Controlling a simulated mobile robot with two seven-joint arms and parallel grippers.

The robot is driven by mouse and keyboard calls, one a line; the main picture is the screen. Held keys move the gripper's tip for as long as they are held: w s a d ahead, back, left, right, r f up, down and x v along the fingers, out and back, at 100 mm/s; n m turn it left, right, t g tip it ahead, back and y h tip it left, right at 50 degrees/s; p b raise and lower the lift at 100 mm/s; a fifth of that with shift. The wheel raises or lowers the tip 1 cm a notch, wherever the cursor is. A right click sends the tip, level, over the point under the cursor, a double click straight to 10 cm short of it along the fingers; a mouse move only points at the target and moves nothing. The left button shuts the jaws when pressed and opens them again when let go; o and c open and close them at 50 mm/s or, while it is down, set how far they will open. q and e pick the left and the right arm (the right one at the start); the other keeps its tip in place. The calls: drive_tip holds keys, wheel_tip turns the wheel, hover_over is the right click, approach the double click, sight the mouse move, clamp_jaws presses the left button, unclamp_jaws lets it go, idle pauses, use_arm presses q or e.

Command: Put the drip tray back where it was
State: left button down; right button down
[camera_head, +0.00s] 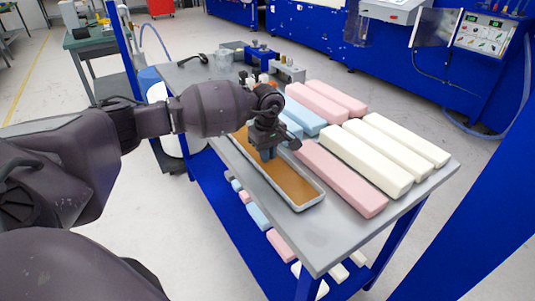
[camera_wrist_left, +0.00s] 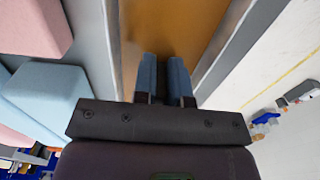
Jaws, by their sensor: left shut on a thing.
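The drip tray (camera_head: 310,202) is a long, narrow grey tray with a brown-orange inside. It lies along the near left edge of the grey table top in the head view. My left gripper (camera_head: 268,153) reaches down over the tray's far part. In the left wrist view, its blue fingers (camera_wrist_left: 167,75) stand between the tray's two long walls (camera_wrist_left: 232,50), with the brown inside below. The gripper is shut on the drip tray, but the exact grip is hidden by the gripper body. My right gripper is in neither view.
Pink (camera_head: 340,178), cream (camera_head: 366,160) and blue foam blocks lie right of the tray, one pink block close beside it. Small devices (camera_head: 262,54) stand at the table's far end. A lower shelf holds small foam pieces (camera_head: 258,216). The table's near corner (camera_head: 325,250) is bare.

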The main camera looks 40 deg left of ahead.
use_arm(q)
drive_tip(key=shift+f, duration=0.2)
drive_tip(key=shift+f, duration=0.15)
drive_tip(key=c, duration=1.2)
unclamp_jaws()
drive_tip(key=shift+o, duration=0.2)
wheel_tip(320, 180, up, 12)
drive_tip(key=shift+r, duration=0.2)
drive_tip(key=shift+s+f, duration=0.1)
